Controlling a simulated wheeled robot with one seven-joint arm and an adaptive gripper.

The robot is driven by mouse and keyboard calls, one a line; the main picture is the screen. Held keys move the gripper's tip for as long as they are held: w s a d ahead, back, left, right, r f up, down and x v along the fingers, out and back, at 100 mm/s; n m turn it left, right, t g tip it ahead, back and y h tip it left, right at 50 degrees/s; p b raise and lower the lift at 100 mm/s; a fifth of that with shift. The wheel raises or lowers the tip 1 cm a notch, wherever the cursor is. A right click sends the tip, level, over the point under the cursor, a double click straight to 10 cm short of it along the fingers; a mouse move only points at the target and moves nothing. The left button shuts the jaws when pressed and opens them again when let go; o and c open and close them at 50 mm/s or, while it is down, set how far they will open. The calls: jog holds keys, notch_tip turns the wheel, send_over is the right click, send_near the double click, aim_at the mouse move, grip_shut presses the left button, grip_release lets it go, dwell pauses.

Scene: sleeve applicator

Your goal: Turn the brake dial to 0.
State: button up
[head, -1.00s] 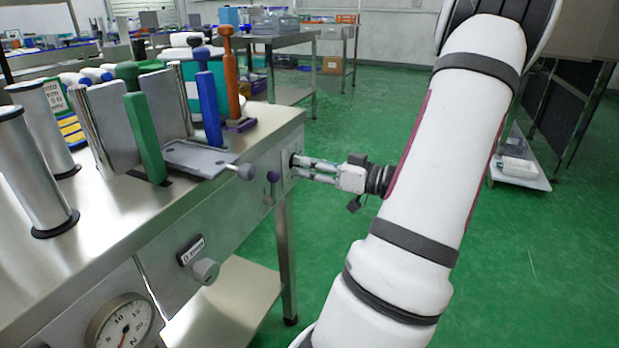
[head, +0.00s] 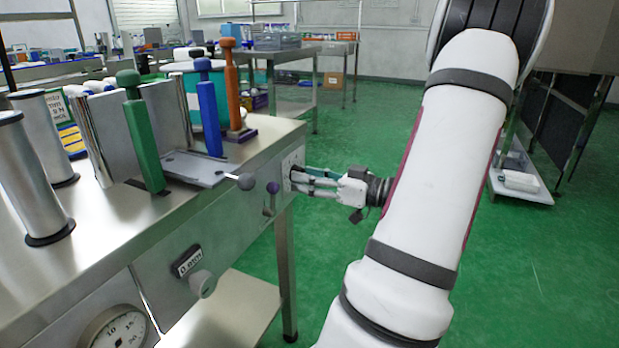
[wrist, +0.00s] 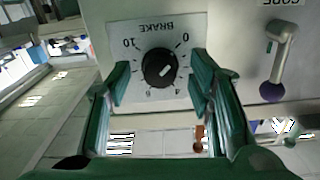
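The brake dial (wrist: 158,67) is a round black knob on a white plate (wrist: 119,35) marked BRAKE, upside down in the wrist view. The 0 is at its upper right and the 10 at its upper left. A short white mark on the knob slants up to the right; which number it meets is hard to tell. My gripper (wrist: 160,78) is open, one green-lined finger on each side of the knob, with gaps to it. In the head view my gripper (head: 296,178) is at the bench's end panel, where it hides most of the dial.
A purple-tipped lever (wrist: 277,65) hangs to the dial's right in the wrist view. The steel bench (head: 110,235) carries green, blue and orange handles and metal posts (head: 25,180). Below are a grey knob (head: 203,284) and a gauge (head: 118,328). Open green floor (head: 410,110) lies beyond.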

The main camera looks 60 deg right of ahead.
jog(key=shift+s, duration=0.15)
jog(key=s+d, duration=0.1)
jog(key=s, duration=1)
jog(key=shift+s, duration=0.35)
